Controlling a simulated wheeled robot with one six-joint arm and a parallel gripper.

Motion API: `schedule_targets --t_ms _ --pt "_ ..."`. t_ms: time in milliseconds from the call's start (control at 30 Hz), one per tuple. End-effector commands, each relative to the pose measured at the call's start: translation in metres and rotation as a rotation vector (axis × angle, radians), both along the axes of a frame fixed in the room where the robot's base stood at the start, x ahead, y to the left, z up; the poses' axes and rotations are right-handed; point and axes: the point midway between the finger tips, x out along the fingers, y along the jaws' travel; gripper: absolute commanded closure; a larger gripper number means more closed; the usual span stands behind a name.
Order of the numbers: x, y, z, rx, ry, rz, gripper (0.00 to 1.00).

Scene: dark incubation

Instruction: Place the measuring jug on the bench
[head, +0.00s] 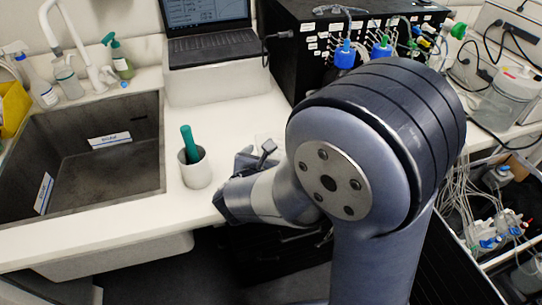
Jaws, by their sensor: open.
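The white bench (235,115) runs across the view, between the sink and the black equipment box. My gripper (243,161) is partly visible over the bench's front part, beside the left end of my arm. It is open, but its fingertips are largely hidden by my own wrist. I cannot make out a measuring jug with certainty. A small pale shape (262,141) stands just behind my gripper, mostly covered, and I cannot tell what it is.
A white cup (195,171) with a green-handled tool (189,140) stands close left of my gripper. The dark sink (85,160) is further left. A laptop (209,35) and a black box with tubing (312,50) stand behind. Clear bench lies behind the cup.

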Motion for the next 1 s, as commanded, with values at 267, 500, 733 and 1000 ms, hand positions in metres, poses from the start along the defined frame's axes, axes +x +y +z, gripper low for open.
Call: schedule_targets --t_ms 267,500,733,1000 --pt "0.0 0.0 0.006 0.0 0.0 0.0 0.01" --pt "-0.034 0.014 0.02 0.003 -0.002 0.006 0.01" --pt "-0.071 0.027 0.035 0.002 -0.002 0.006 0.01" --pt "-0.098 0.036 0.047 0.001 -0.001 0.003 0.01"
